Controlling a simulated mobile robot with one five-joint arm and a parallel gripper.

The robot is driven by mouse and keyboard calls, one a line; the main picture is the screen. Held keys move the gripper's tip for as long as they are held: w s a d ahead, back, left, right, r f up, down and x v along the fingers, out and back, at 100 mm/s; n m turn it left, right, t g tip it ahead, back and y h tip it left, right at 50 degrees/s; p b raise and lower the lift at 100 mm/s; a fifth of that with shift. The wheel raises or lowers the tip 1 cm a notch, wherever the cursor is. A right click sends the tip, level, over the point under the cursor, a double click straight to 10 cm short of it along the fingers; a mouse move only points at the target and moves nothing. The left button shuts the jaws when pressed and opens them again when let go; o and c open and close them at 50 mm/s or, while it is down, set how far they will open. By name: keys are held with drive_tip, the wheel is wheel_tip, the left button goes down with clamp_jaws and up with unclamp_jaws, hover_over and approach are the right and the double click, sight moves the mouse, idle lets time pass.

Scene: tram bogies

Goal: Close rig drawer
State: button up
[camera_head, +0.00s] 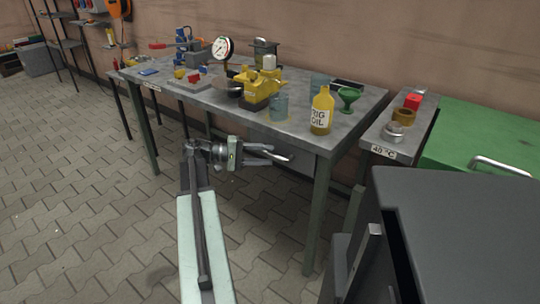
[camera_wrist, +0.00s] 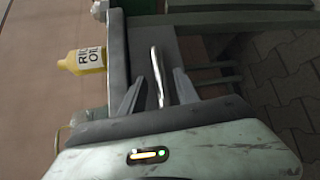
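A metal bar handle (camera_head: 283,157) shows just below the front edge of the grey workbench (camera_head: 345,123), at my fingertips. In the wrist view the same bright bar handle (camera_wrist: 157,78) lies between my two fingers, with visible gaps on both sides. My gripper (camera_head: 268,155) is open; in the wrist view its fingers (camera_wrist: 157,92) stand apart around the handle without clearly touching it. A grey panel (camera_wrist: 195,50) lies beyond the handle and may be the drawer front. How far the drawer stands out is hidden in the head view by my arm and the bench top.
A yellow oil bottle (camera_head: 321,110), a green funnel (camera_head: 348,98), a yellow pump-like unit (camera_head: 258,88) and a gauge (camera_head: 223,47) stand on the bench. A bench leg (camera_head: 317,215) stands right of my gripper. A dark cabinet (camera_head: 470,220) fills the lower right. Paved floor at left is clear.

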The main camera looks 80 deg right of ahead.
drive_tip(key=v, duration=0.5)
drive_tip(key=shift+w+a+p, duration=0.1)
drive_tip(key=shift+w+p, duration=0.2)
